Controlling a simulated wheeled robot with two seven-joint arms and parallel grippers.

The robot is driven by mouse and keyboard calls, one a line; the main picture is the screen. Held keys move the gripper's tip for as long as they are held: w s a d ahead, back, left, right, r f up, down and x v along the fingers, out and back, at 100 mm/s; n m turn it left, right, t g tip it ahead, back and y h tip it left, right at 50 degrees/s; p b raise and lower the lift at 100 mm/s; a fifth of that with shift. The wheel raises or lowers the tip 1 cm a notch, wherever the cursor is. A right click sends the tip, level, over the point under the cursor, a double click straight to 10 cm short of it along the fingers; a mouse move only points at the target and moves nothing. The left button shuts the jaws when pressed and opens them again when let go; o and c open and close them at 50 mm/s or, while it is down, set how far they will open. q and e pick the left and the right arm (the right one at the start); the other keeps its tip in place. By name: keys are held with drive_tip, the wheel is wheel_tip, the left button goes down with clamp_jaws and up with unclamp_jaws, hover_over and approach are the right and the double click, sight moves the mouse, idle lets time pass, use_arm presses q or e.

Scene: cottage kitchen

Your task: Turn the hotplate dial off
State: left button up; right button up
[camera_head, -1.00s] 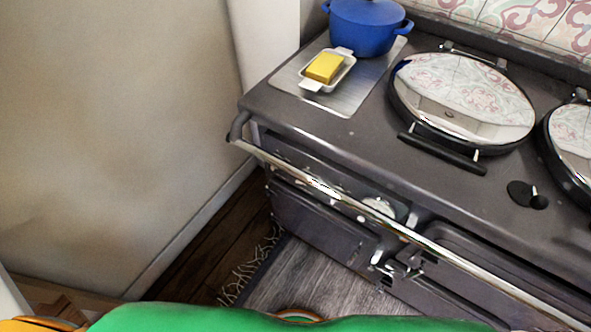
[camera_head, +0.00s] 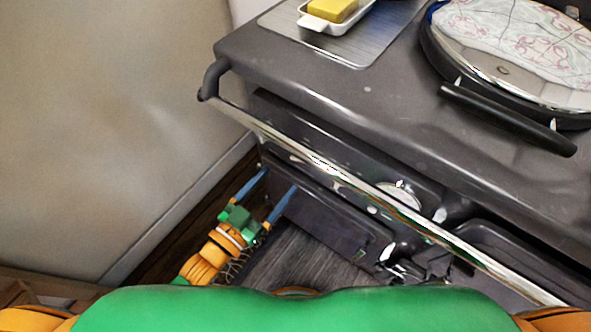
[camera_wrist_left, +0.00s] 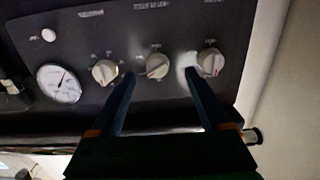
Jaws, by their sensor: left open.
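In the left wrist view, three pale round dials sit in a row on the stove's dark front panel: a left dial (camera_wrist_left: 104,72), a middle dial (camera_wrist_left: 157,66) and a right dial (camera_wrist_left: 211,61). Their labels are too blurred to read, so I cannot tell which is the hotplate dial. My left gripper (camera_head: 280,179) is open and empty, with blue fingers pointing at the stove front below the rail. In the wrist view its fingertips (camera_wrist_left: 159,72) lie either side of the middle dial, apparently short of it. My right gripper is out of view.
A shiny rail (camera_head: 330,172) runs along the stove (camera_head: 400,125) front, above my left gripper. A white gauge (camera_wrist_left: 59,83) sits beside the dials. A butter dish (camera_head: 335,27) and a round lid (camera_head: 515,50) are on top. The wall (camera_head: 110,120) stands close on the left.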

sight(297, 161)
use_arm(q)
drive_tip(key=shift+w+d+r+h, duration=0.3)
drive_tip(key=shift+w+d+r, duration=0.4)
drive_tip(key=shift+d, duration=0.2)
drive_tip(key=x, duration=0.5)
drive_tip(key=shift+f, duration=0.1)
drive_tip(key=shift+a, duration=0.1)
clamp_jaws()
